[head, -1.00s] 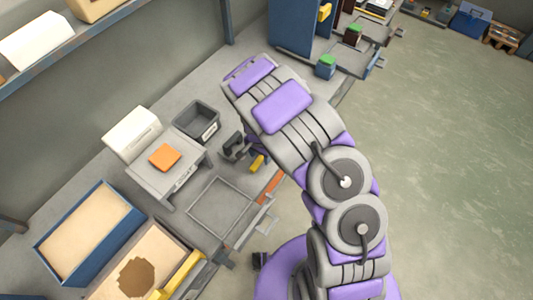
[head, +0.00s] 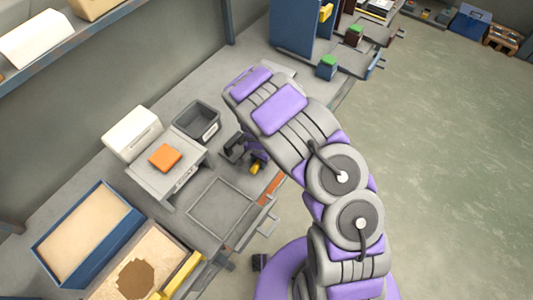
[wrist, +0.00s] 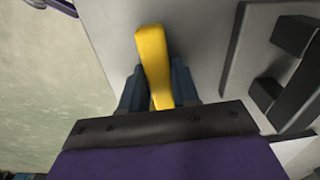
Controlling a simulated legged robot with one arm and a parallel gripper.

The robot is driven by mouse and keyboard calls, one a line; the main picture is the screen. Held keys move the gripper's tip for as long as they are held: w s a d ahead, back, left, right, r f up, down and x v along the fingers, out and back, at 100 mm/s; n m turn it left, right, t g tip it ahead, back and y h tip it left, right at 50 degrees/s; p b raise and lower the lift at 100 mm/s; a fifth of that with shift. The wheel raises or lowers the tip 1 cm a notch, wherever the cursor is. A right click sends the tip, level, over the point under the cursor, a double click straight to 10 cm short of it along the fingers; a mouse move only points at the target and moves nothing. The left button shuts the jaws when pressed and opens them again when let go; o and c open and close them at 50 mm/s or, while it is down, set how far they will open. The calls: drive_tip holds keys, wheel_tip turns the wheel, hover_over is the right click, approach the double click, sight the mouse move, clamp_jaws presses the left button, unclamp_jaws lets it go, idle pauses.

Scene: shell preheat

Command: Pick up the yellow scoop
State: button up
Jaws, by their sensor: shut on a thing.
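The yellow scoop (wrist: 153,60) shows in the wrist view as a yellow bar between the two fingers of my gripper (wrist: 158,88). My gripper is shut on it, one finger on each side. The scoop's lower end is hidden behind the dark gripper body. In the head view a small yellow end of the scoop (head: 257,168) shows beside my gripper, near the bench's front edge. My arm hides most of the gripper there.
A dark grey bin (head: 198,121) and a dark bracket-like object (head: 234,148) stand near the gripper. An orange block (head: 165,157) lies on a grey stand (head: 160,184). An empty rectangular frame (head: 221,207) lies in front. Sand-coloured trays (head: 118,215) are at lower left.

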clamp_jaws()
wheel_tip(320, 180, up, 10)
drive_tip(key=shift+p, duration=0.9)
